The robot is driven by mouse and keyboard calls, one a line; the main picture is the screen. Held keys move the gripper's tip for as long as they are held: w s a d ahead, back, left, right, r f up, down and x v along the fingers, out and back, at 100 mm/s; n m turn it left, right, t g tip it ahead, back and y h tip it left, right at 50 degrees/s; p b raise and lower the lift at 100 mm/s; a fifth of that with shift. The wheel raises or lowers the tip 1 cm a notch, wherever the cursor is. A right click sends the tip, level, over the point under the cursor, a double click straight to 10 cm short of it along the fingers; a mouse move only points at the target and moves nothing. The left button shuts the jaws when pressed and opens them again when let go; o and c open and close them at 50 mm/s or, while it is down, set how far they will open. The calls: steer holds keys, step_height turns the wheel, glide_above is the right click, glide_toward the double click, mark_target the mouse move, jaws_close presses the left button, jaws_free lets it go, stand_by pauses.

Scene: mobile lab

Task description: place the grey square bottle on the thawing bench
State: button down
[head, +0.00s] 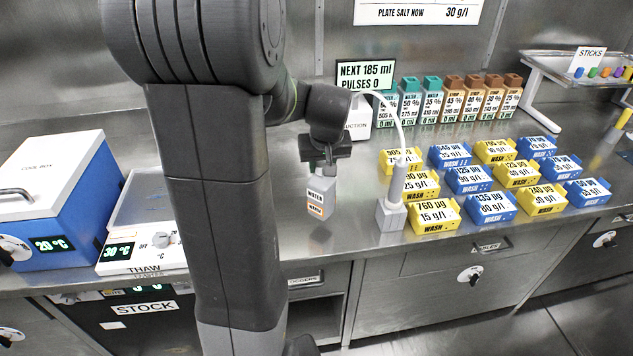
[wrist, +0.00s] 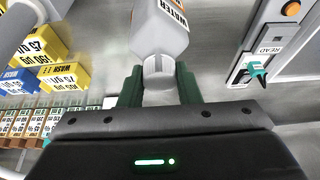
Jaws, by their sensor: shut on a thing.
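My gripper (head: 324,160) is shut on the neck of the grey square bottle (head: 319,197) and holds it hanging upright over the steel counter. In the wrist view the green fingers of my gripper (wrist: 158,88) close on either side of the neck of the bottle (wrist: 160,35), which carries a printed label. The thawing bench (head: 118,268) is the white unit marked THAW, showing 30 °C, on the counter to the left of the bottle. My arm hides its right part.
A blue cool box (head: 84,242) with a white lid stands left of the thawing bench. A white hosed tool (head: 391,215) stands right of the bottle, beside rows of yellow and blue wash boxes (head: 466,179). Several capped bottles (head: 455,104) line the back. A raised tray (head: 582,66) is at far right.

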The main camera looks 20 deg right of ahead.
mark_target(322, 177)
steer(key=shift+f, duration=2.35)
steer(key=shift+f, duration=0.2)
steer(key=c, duration=1.1)
jaws_free()
steer(key=shift+r, duration=0.1)
steer(key=shift+o, duration=0.2)
steer(key=shift+r, duration=0.45)
steer(key=v, duration=1.1)
steer(key=shift+s, duration=0.25)
steer(key=shift+a+r, duration=0.1)
steer(key=shift+a, duration=0.05)
